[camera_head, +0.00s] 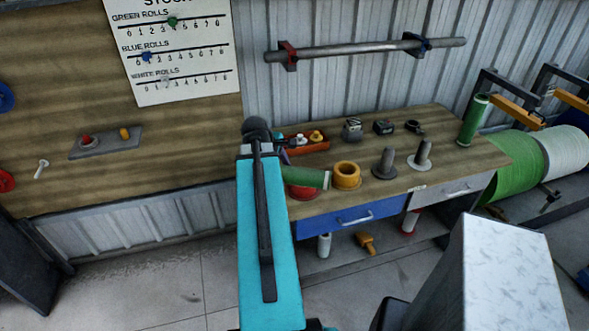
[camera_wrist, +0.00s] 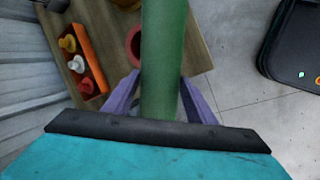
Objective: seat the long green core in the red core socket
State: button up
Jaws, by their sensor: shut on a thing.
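My gripper (camera_wrist: 160,82) is shut on a green core (camera_wrist: 163,45), with a purple finger on each side of it in the wrist view. In the head view the green core (camera_head: 309,178) lies tilted close to horizontal and points right, its near part hidden by my arm. The red core socket (camera_head: 303,193) is on the bench just below the core in the picture, partly covered by it. In the wrist view the red socket (camera_wrist: 133,42) shows left of the core, partly behind it. The core is not upright in the socket; the height gap cannot be told.
A yellow socket (camera_head: 347,183) stands right of the red one, then two grey pegged bases (camera_head: 384,166) (camera_head: 421,160). An orange tray (camera_head: 309,147) of small parts lies behind. Another green core (camera_head: 472,122) stands upright at the bench's right end.

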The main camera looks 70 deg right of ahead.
jog(key=w+a+b, duration=0.3)
jog(key=a+b, duration=0.1)
jog(key=a, duration=0.1)
jog(key=shift+a+r, duration=0.3)
jog(key=shift+a, duration=0.1)
jog(key=shift+w, duration=0.1)
dwell(0.5)
